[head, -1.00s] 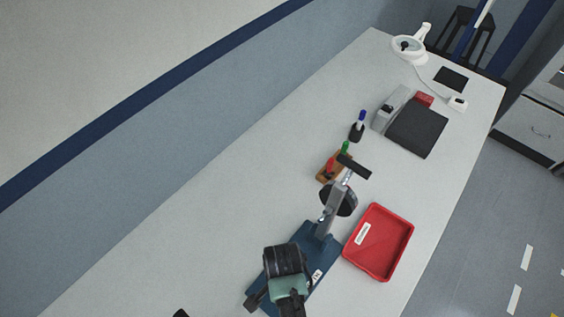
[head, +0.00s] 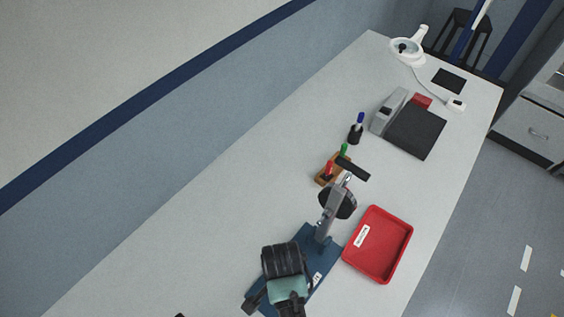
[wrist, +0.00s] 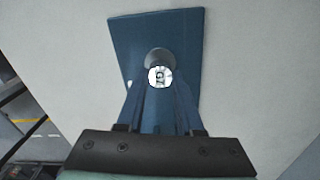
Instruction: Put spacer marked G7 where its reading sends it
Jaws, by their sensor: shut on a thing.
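A small, shiny, round metal piece, apparently the spacer (wrist: 159,77), sits between the fingertips of my gripper (wrist: 160,84) in the wrist view. A dark mark shows on its face, but I cannot read it. My gripper is shut on it. Beyond it is a grey round pad on the blue base of the gauge stand (wrist: 182,30); I cannot tell whether the spacer touches the pad. In the head view my wrist covers part of the stand's blue base (head: 318,250), and fingers and spacer are hidden. The dial gauge (head: 338,203) faces away, so its reading is hidden.
A red tray (head: 405,243) with a white label lies right of the stand. Behind the stand are a wooden block (head: 322,180) with red and green pieces and a blue-topped marker (head: 357,130). A grey device, black pad (head: 416,132) and lamp stand farther back. The table's left side is clear.

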